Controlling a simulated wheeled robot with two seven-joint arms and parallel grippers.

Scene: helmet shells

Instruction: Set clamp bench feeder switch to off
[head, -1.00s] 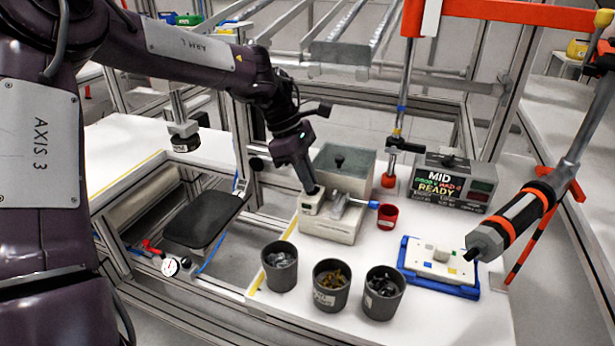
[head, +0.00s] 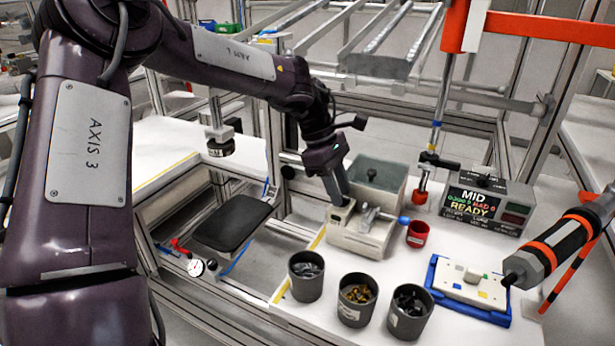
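The clamp bench feeder is a beige box (head: 362,240) with a grey open hopper (head: 392,181) on top, standing on the white bench. A small pale switch housing (head: 341,214) sits at its left front; the switch's position is too small to read and is partly covered by my fingers. My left gripper (head: 338,197) points down, with its fingertips at or just above this housing. Its two grey fingers look close together, and whether a gap lies between them is unclear. It holds nothing visible. My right gripper is out of view.
Several dark cups of parts (head: 357,299) line the bench front. A red cup (head: 417,235) stands right of the feeder, near a blue-framed fixture (head: 470,290) and a display reading MID and READY (head: 487,203). An orange-banded tool (head: 560,243) hangs at right.

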